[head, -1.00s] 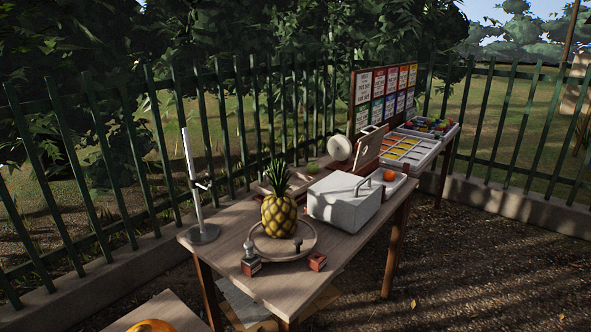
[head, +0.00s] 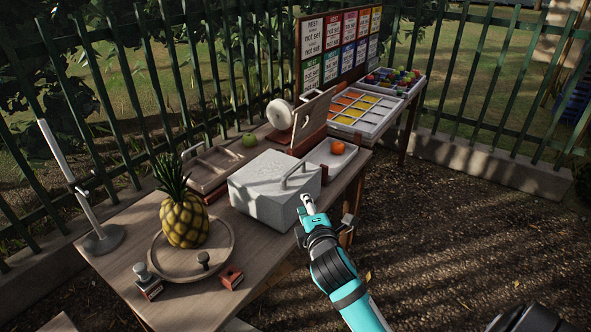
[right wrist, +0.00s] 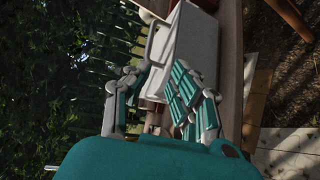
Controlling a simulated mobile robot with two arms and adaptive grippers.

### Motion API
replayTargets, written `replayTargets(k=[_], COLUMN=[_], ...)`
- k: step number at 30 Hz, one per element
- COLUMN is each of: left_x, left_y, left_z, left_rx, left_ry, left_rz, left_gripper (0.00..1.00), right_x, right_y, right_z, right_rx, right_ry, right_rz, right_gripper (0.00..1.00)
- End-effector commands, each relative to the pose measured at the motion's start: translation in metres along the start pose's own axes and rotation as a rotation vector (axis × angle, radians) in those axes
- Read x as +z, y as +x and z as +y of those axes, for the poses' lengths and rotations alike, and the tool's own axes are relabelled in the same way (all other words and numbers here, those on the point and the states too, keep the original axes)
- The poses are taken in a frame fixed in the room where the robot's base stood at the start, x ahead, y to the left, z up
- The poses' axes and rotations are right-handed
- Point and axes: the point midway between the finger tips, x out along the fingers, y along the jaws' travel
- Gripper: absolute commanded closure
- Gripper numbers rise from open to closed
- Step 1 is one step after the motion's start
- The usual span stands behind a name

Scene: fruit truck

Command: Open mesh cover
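The cover is a pale grey box-shaped lid (head: 262,190) with a bar handle (head: 293,176) on top, sitting closed on the wooden table. I cannot make out mesh on it. My right gripper (head: 318,212) is just off the box's near right corner, beside and below the handle, apart from it. In the right wrist view, the right gripper's fingers (right wrist: 155,90) are spread with nothing between them, and the pale box (right wrist: 192,45) is just beyond. What is under the cover is hidden. My left gripper is not in view.
A pineapple (head: 184,221) stands on a round tray (head: 222,262) to the left. A small tray (head: 345,160) with an orange (head: 337,147) and an upright board (head: 313,118) stand behind the box. A metal stand (head: 103,239) is at far left. Open ground lies right.

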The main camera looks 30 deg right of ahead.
Motion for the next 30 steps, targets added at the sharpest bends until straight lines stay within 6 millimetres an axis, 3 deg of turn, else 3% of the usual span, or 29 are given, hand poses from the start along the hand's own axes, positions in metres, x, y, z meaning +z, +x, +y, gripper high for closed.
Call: replayTargets(k=[3,7,21,30], left_x=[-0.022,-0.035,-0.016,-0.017], left_y=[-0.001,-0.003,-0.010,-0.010], left_z=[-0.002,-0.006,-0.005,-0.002], left_rx=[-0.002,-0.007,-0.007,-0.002], left_ry=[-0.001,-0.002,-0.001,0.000], left_rz=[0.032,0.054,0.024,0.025], left_gripper=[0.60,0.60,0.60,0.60], right_x=[0.004,0.005,0.005,0.005], right_y=[0.001,0.018,0.120,0.163], right_z=[0.013,0.014,0.016,0.016], right_rx=[0.021,0.022,0.020,0.020], right_ry=[-0.018,-0.019,-0.015,-0.015], right_rz=[-0.011,-0.012,-0.012,-0.010], right_gripper=[0.77,0.77,0.77,0.77])
